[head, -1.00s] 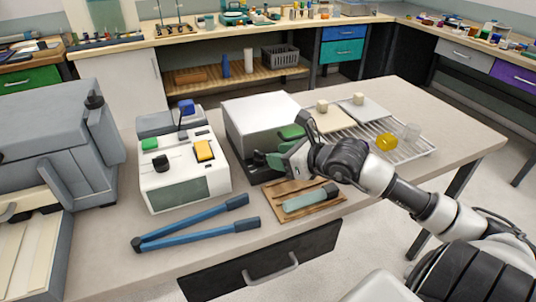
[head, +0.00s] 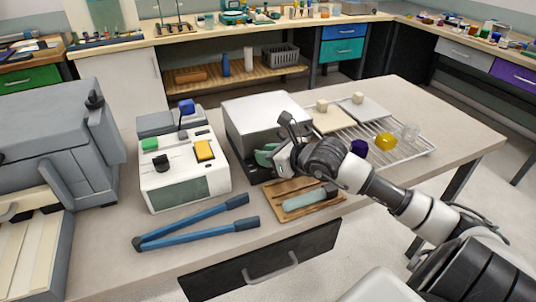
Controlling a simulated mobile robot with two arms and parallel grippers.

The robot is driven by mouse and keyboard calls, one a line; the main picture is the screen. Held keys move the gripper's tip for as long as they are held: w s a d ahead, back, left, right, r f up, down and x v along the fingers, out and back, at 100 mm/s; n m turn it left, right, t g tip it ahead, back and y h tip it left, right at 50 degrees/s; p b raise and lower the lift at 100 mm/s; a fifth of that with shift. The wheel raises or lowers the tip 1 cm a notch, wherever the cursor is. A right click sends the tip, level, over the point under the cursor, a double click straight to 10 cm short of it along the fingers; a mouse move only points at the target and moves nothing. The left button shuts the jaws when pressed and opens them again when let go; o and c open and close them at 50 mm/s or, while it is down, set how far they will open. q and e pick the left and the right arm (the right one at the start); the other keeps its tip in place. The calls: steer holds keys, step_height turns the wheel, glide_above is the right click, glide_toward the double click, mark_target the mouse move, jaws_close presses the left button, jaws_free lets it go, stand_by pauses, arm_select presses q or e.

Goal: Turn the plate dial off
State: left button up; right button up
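A box with a white top and dark front (head: 262,110), which looks like the plate, stands in the middle of the table. My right gripper (head: 272,152) is at its front right corner, with a pale green part at its tip. The hand covers that part of the front, so I cannot make out the dial or its setting. I cannot tell whether the fingers are open, shut or touching the box. My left gripper is not in view.
A white device (head: 184,175) with a black knob and coloured buttons stands left of the box. Blue-handled tongs (head: 195,222) and a wooden board (head: 282,212) lie in front. A wire rack (head: 408,153) with yellow, purple and clear items stands right.

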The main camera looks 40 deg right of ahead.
steer(key=shift+s+r, duration=0.1)
steer(key=shift+s, duration=0.05)
jaws_close()
steer(key=shift+d, duration=0.1)
steer(key=shift+d+f+n+y+b, duration=0.1)
steer(key=shift+f+n+y+b, duration=0.2)
steer(key=shift+b, duration=0.35)
steer(key=shift+r+n+y+b, duration=0.2)
steer(key=shift+n+y+b, duration=0.3)
steer(key=shift+y, duration=0.1)
